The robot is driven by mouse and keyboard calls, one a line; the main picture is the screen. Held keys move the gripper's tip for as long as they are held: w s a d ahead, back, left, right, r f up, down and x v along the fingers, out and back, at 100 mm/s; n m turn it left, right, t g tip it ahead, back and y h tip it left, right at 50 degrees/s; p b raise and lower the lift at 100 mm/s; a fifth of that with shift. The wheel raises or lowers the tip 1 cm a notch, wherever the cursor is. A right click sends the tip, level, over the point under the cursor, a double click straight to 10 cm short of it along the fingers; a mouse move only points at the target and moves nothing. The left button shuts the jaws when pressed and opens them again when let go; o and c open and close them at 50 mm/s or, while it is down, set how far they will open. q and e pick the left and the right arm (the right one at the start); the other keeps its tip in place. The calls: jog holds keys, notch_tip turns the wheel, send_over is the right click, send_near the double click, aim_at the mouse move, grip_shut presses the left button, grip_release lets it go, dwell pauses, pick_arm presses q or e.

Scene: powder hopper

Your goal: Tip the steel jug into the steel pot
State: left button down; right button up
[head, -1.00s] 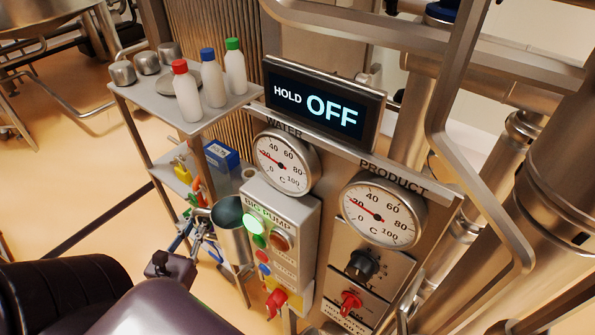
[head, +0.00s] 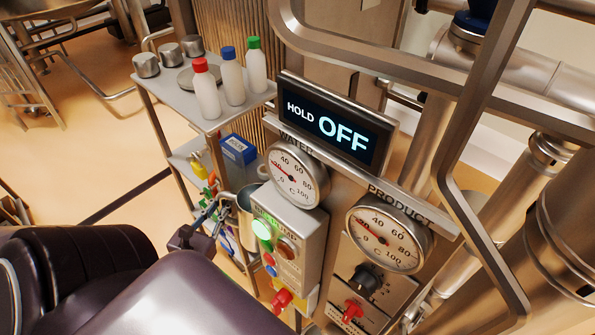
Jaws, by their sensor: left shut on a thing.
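The steel jug (head: 246,202) is in the head view, just left of and partly behind the pump control box. Its open rim faces up; much of its body is hidden by the box. My left gripper (head: 226,208) is at the left side of the jug and shut on it. My left arm comes in from the lower left. I cannot pick out the steel pot for certain. My right gripper is not in view.
A steel shelf cart (head: 160,92) holds bottles with red, blue and green caps (head: 231,77) and small steel cups (head: 169,54). The big pump box (head: 285,235) stands close beside the jug. Gauges, a HOLD OFF display (head: 335,125) and thick pipes fill the right.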

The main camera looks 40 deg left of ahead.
pick_arm(q)
jog(key=w+r+m+g+p, duration=0.2)
jog(key=w+r+g+p, duration=0.2)
jog(key=r+g+p, duration=0.2)
notch_tip(320, 180, up, 2)
jog(key=p, duration=0.3)
jog(key=shift+w+d+r+m+g+h, duration=0.15)
jog(key=shift+w+d+m+g+h, duration=0.15)
jog(key=shift+w+d+m+h, duration=0.1)
jog(key=shift+w, duration=0.15)
jog(key=shift+r+g, duration=0.1)
jog(key=shift+g, duration=0.3)
jog(key=shift+w+m, duration=0.15)
jog(key=shift+m, duration=0.15)
